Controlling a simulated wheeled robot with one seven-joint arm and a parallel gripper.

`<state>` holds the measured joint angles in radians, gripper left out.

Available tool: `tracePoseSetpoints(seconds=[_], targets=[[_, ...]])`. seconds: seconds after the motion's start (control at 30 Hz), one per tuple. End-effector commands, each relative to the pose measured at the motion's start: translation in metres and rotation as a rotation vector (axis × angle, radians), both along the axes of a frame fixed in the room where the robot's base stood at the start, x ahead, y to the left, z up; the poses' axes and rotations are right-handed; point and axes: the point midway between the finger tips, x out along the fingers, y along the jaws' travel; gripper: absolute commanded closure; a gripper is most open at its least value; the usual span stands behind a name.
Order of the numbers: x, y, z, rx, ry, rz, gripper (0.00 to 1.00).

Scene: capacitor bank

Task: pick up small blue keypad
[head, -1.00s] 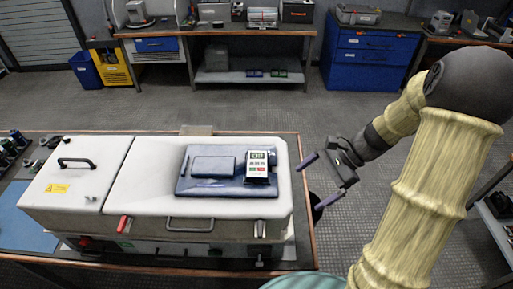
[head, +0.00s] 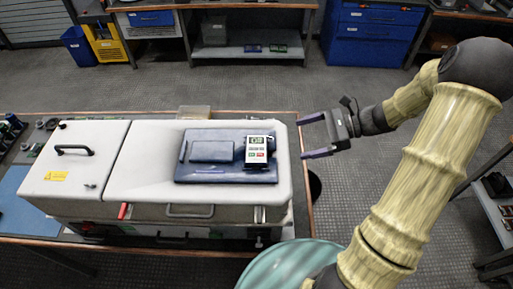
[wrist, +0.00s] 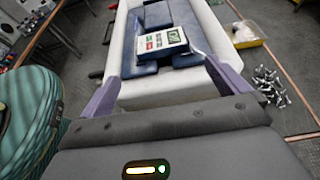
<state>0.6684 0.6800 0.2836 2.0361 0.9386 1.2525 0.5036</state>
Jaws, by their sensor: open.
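The small keypad (head: 257,151) has a white face with a display and coloured buttons. It lies on the right part of a dark blue pad (head: 225,172), which rests on a white-topped case (head: 150,150). In the wrist view the keypad (wrist: 160,42) shows a blue side edge and lies ahead, between the lines of my fingers. My gripper (head: 303,137) is open and empty, with purple fingers pointing left. It is just right of the case's right end, apart from the keypad.
The case has a black handle (head: 75,149) on its left lid. A tray (wrist: 246,33) and scattered metal parts (wrist: 268,85) lie beside the case on the table. A teal round object (wrist: 25,115) is at left in the wrist view.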

Motion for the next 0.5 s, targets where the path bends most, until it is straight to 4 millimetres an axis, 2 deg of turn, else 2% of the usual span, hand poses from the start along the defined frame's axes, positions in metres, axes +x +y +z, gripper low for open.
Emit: tracePoseSetpoints(seconds=[0.3,0.5], targets=[[0.001,0.052,-0.02,0.001,0.004,0.001,0.0],[0.002,0.076,-0.031,0.0,0.002,-0.001,0.0]])
